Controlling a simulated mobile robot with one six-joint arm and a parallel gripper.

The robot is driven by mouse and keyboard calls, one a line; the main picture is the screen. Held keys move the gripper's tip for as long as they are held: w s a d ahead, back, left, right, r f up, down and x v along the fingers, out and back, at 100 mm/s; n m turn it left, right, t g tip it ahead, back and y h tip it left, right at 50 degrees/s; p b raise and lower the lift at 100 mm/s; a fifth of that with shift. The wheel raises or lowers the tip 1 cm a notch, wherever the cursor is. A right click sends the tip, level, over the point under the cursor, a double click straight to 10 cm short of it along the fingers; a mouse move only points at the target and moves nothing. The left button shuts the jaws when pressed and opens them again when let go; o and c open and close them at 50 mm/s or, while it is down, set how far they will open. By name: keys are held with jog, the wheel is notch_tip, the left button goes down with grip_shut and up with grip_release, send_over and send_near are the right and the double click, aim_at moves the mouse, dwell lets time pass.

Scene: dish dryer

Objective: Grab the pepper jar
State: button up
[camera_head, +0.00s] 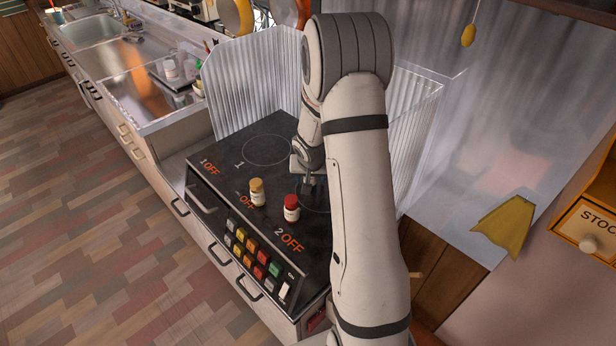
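Two small jars stand upright on the black stovetop (222,158). One has a tan-yellow lid and a pale label, the yellow-lidded jar (257,192). The other has a red lid and a white label, the red-lidded jar (291,208). The labels are too small to read, so I cannot tell which one is the pepper jar.
Corrugated metal screens (250,82) stand behind the stovetop and on its right. A control panel with coloured buttons (247,249) is at the front. A counter with a sink (92,28) and a tray of containers (172,75) lies to the left. The stovetop's left part is clear.

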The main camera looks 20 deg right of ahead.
jog(key=c, duration=0.9)
